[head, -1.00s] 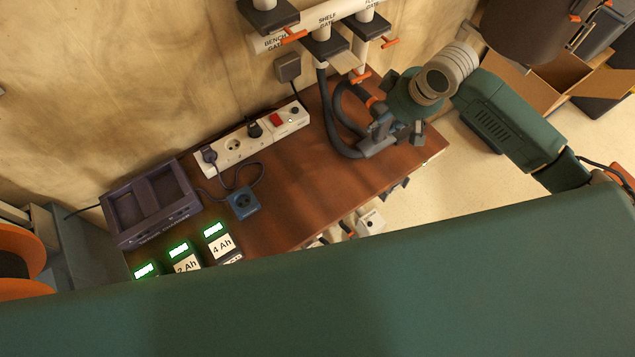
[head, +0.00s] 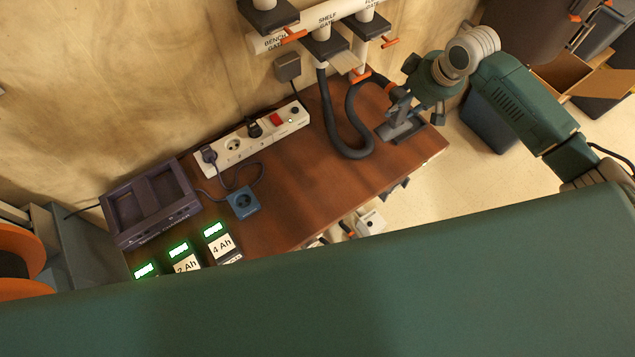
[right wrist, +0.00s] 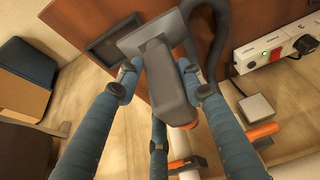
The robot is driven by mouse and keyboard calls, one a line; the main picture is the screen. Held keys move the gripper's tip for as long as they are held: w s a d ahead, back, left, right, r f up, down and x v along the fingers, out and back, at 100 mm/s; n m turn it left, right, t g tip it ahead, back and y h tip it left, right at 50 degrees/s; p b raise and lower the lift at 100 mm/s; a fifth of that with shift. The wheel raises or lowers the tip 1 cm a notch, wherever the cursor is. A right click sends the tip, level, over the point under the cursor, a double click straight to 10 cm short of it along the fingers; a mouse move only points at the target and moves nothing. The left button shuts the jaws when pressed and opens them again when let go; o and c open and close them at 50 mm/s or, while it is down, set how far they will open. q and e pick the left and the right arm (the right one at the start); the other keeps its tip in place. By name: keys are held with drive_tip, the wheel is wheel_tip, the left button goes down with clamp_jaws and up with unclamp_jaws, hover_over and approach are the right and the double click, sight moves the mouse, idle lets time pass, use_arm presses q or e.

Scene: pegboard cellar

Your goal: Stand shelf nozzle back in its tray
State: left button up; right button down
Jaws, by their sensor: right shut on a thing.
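The grey shelf nozzle (head: 404,125) is held by my right gripper (head: 416,106) above the right end of the brown bench. The shallow dark tray (right wrist: 104,47) lies on the bench, partly covered by the foot. In the head view the tray (head: 390,139) shows around the foot. I cannot tell whether the foot touches the tray. A black hose (head: 350,150) loops beside the nozzle. My left gripper is out of view.
A white power strip (head: 250,136), a blue socket box (head: 243,203), a purple charger (head: 150,205) and several batteries (head: 220,243) occupy the bench's left part. Pipes with orange gate handles (head: 292,36) run above. The bench middle (head: 310,175) is clear.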

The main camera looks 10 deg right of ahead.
drive_tip(key=w+d+b, duration=0.1)
drive_tip(key=w+d, duration=0.3)
drive_tip(key=d, duration=0.2)
idle(0.6)
drive_tip(key=shift+d+r, duration=0.1)
drive_tip(key=shift+r, duration=0.05)
drive_tip(key=shift+s, duration=0.1)
wheel_tip(320, 180, down, 3)
drive_tip(key=shift+b, duration=0.65)
drive_tip(key=shift+p, duration=0.8)
idle(1.3)
drive_tip(key=shift+f, duration=1.35)
idle(2.3)
